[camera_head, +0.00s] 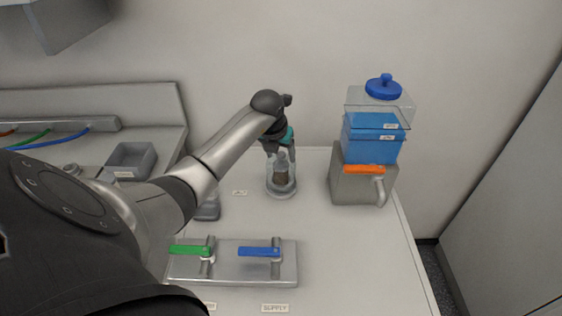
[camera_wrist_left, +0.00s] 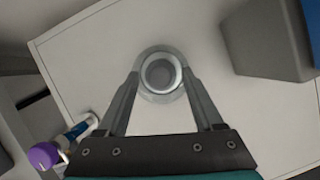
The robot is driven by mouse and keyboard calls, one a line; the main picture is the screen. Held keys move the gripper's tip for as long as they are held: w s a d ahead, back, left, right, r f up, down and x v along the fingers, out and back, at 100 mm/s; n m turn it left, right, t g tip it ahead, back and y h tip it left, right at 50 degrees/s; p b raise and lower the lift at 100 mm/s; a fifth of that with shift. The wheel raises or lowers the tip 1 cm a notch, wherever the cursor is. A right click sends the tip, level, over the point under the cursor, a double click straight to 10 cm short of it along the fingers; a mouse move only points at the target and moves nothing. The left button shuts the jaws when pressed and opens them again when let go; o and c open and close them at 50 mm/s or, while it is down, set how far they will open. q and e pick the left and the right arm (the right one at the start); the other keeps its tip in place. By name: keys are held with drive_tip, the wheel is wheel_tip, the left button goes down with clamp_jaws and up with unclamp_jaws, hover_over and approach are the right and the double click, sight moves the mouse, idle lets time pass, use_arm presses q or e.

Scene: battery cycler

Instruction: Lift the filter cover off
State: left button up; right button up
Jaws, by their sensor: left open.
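A clear, round housing with a brown core (camera_head: 281,178) stands upright on the worktop; I take it to be the filter, and its cover edge is hard to make out. In the left wrist view it is a grey ring with a dark round middle (camera_wrist_left: 161,74). My left gripper (camera_head: 281,154) is above it, pointing down, and its fingers overlap the housing's upper part. In the wrist view the left gripper's fingers (camera_wrist_left: 160,82) are spread to either side of the ring, with nothing visibly gripped. Whether they touch it is unclear. My right gripper is out of view.
A grey block (camera_head: 350,188) with an orange handle stands at right, carrying a blue box (camera_head: 371,145) and a clear lid with a blue knob (camera_head: 384,87). A valve panel (camera_head: 232,272) with green and blue levers lies in front. A purple-capped bottle (camera_wrist_left: 45,155) shows in the wrist view.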

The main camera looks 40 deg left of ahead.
use_arm(q)
clamp_jaws()
idle(0.5)
idle(0.9)
